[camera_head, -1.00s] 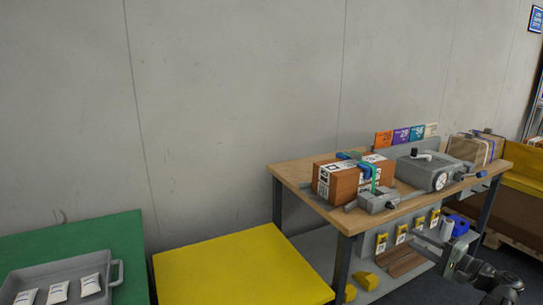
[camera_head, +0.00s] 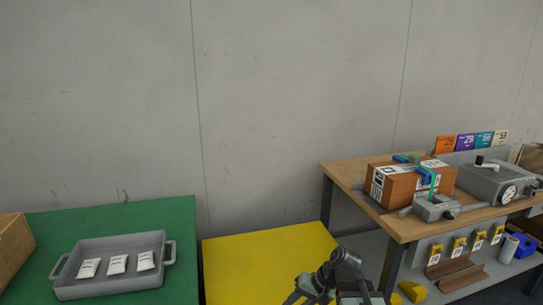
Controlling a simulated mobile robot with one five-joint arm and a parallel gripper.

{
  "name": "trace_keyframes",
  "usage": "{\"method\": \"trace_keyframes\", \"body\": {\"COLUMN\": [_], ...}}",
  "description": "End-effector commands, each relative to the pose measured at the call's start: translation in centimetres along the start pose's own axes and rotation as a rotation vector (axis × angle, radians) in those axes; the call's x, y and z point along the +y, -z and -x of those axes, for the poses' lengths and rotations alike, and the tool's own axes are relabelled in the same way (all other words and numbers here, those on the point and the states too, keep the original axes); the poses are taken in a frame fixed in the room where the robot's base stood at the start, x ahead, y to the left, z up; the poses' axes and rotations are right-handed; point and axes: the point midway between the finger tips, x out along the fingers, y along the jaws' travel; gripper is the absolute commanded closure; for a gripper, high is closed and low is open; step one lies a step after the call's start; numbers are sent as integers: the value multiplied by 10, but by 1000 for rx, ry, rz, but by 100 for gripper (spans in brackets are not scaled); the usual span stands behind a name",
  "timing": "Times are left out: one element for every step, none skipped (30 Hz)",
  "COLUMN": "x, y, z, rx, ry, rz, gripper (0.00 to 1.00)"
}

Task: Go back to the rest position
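My arm (camera_head: 345,277) shows at the bottom centre, low in front of the yellow table (camera_head: 265,262). Its dark grey links run off the lower edge of the picture. The end of my gripper cannot be made out clearly, so I cannot see whether its fingers are apart or whether it holds anything. No part of the arm in view touches the tables.
A green table (camera_head: 185,215) at left bears a grey tray (camera_head: 112,243) with three white packets and a wooden box (camera_head: 12,245). The workbench (camera_head: 345,172) at right bears a strapped brown box (camera_head: 405,183) and grey equipment (camera_head: 497,182). The yellow tabletop is bare.

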Motion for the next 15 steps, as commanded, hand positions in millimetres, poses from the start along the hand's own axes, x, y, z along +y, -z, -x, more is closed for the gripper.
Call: {"method": "trace_keyframes", "body": {"x": [6,12,24,34,46,62,74,84,99,103,91,84,80,75,70], "y": [-11,-16,-20,-23,-25,-27,-29,-31,-32,-33,-32,-31,-30,-30,-29], "z": [-7,-9,-9,-7,-3,3,8,13,21,30,44,55,61,68,78], "rx": [-23,-34,-44,-49,-53,-59,-63,-68,-75,-87,-85,-84,-84,-83,-83], "ry": [-79,-130,-199,-250,-301,-368,-418,-468,-534,-570,-560,-558,-557,-557,-556], "rz": [32,47,61,69,72,74,75,77,79,80,80,79,79,79,79], "gripper": [67,67,67,67,67,67,67,67,67,67,67,67,67,67,67]}}
